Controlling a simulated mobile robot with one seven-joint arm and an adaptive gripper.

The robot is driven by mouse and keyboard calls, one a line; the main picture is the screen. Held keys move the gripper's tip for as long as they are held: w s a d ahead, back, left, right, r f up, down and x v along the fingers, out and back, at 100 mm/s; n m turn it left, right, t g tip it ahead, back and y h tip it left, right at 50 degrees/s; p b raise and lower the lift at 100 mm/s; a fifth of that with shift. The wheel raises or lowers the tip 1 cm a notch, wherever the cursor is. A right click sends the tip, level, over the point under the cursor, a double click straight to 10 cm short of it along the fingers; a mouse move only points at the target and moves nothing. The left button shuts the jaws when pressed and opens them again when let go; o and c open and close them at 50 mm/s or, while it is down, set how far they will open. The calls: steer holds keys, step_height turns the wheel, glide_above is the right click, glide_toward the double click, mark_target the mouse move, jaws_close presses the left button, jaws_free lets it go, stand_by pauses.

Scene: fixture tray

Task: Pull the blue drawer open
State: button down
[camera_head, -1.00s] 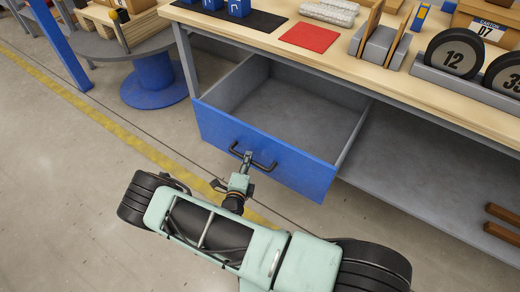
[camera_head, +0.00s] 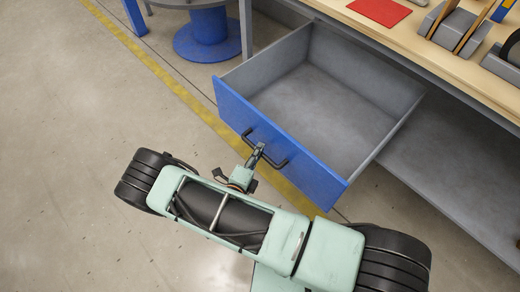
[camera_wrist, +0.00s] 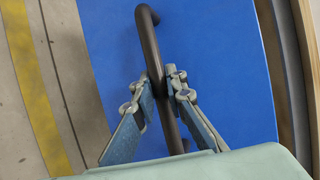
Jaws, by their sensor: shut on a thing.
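The blue drawer (camera_head: 312,168) stands far out from under the workbench, its grey inside empty. Its blue front also fills much of the wrist view (camera_wrist: 225,60). A dark bar handle (camera_head: 280,162) is fixed across the front. In the wrist view the handle (camera_wrist: 150,45) runs between my two fingers. My gripper (camera_wrist: 165,95) is shut on the handle, one finger on each side of it. In the head view my gripper (camera_head: 257,152) meets the handle near its middle.
The wooden workbench top (camera_head: 435,55) carries a red mat (camera_head: 380,10) and grey holders. A grey lower shelf (camera_head: 450,190) lies right of the drawer. A blue round pedestal (camera_head: 208,35) stands at the back left. The floor (camera_head: 60,110) at left is clear.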

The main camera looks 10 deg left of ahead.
steer(key=c, duration=1.9)
jaws_free()
steer(key=shift+c, duration=0.2)
steer(key=v, duration=1.2)
